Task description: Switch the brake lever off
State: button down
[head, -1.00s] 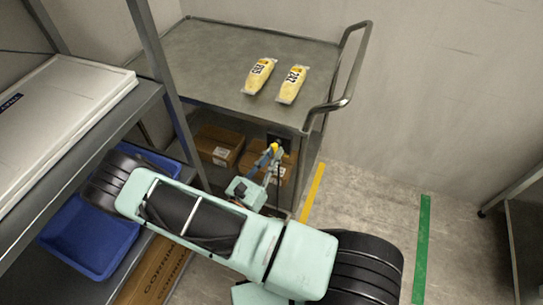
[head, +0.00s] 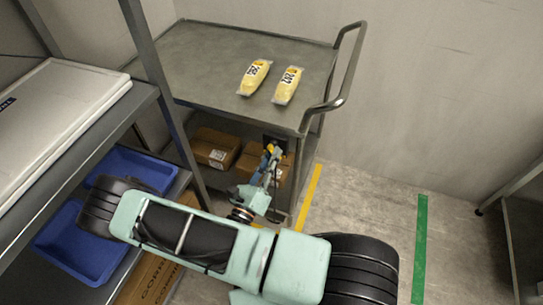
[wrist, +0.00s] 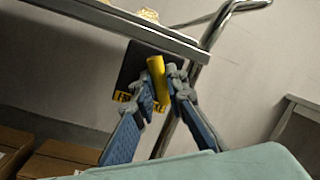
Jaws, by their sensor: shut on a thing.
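The brake lever (wrist: 155,66) is a yellow bar on a dark plate under the trolley's top, near its handle end. In the wrist view it stands nearly upright, and its lower part lies between my fingers. Small yellow labels sit at the plate's lower left and right; their text is too small to read. My gripper (wrist: 160,97), with blue and grey fingers, is shut on the lever. In the head view my gripper (head: 268,163) reaches the trolley's near right corner, and only a small yellow bit of the lever (head: 270,149) shows.
The grey trolley (head: 205,62) carries two yellow packs (head: 255,77) on top and cardboard boxes (head: 214,150) below. A shelf with blue trays (head: 75,245) stands close on the left. Floor with yellow and green stripes (head: 420,245) is open on the right.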

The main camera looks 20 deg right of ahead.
jog(key=shift+d+r, duration=0.1)
jog(key=shift+r, duration=0.1)
jog(key=c, duration=1.9)
grip_release()
jog(key=shift+w, duration=0.1)
jog(key=shift+c, duration=0.2)
jog(key=shift+f, duration=0.1)
jog(key=v, duration=1.2)
